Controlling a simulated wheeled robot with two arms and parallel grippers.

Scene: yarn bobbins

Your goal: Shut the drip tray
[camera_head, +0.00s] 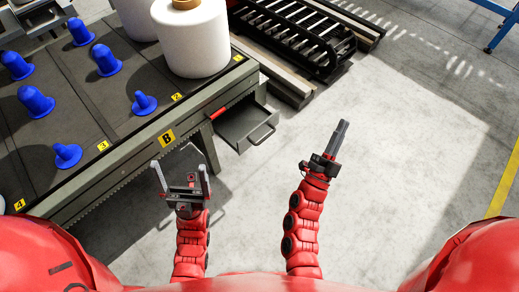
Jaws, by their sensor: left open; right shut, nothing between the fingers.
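The drip tray (242,123) is a dark grey drawer with a bar handle (262,135) on its front. It stands pulled out from under the right end of the table. My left gripper (179,167) is open and empty in front of the table edge, to the left of and nearer than the tray. My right gripper (341,127) is shut and empty over the floor, to the right of the tray and apart from it.
The table (125,155) holds several blue cones (36,101) and white yarn bobbins (193,40). A red handle (221,112) sits at the table edge above the tray. A dark slatted rack (300,35) on pallets stands behind. The floor to the right is clear.

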